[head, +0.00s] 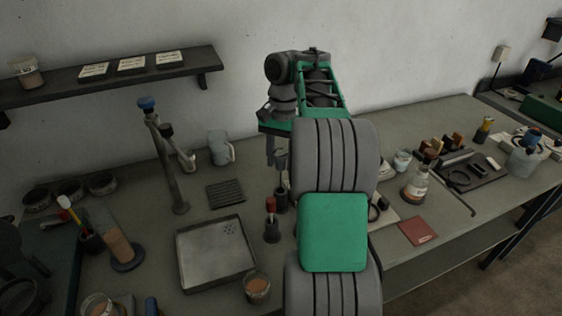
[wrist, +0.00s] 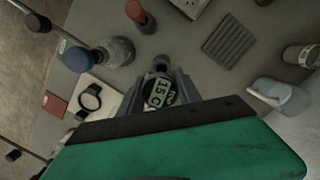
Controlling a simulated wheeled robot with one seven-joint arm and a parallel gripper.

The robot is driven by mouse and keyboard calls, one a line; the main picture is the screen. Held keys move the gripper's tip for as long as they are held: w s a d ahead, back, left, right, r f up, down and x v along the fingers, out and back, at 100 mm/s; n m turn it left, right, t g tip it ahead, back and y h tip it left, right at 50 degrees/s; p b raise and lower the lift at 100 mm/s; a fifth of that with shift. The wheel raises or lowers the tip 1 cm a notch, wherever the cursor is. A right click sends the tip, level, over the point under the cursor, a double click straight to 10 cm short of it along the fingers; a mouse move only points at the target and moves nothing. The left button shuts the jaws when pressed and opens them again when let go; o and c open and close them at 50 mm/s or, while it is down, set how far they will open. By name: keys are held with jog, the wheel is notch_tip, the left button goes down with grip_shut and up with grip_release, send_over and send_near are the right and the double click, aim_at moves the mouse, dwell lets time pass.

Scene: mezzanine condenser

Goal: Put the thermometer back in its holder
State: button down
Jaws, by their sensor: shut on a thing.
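The thermometer has a round dark dial (wrist: 158,94) with a pale label reading "15 C", seen between my fingers in the wrist view. My gripper (wrist: 162,84) is shut on it. In the head view my gripper (head: 276,152) points down over the bench, with the dial (head: 281,159) at its fingertips. A small dark upright cylinder (head: 281,200), apparently the holder, stands just below the dial. It also shows beyond the fingertips in the wrist view (wrist: 161,63). Whether the stem is inside it or above it I cannot tell.
A red-topped tool in a dark stand (head: 271,226) is close to the left of the cylinder. A metal tray (head: 213,278), a slotted dark mat (head: 225,193) and a mug (head: 220,148) lie further left. A bottle (head: 415,188) and a red pad (head: 418,231) are to the right.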

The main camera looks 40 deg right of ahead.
aim_at(281, 188)
notch_tip(281, 188, down, 8)
jog(key=b, duration=0.7)
jog(key=shift+f, duration=0.15)
jog(key=c, duration=0.7)
grip_release()
jog(key=shift+c, duration=0.2)
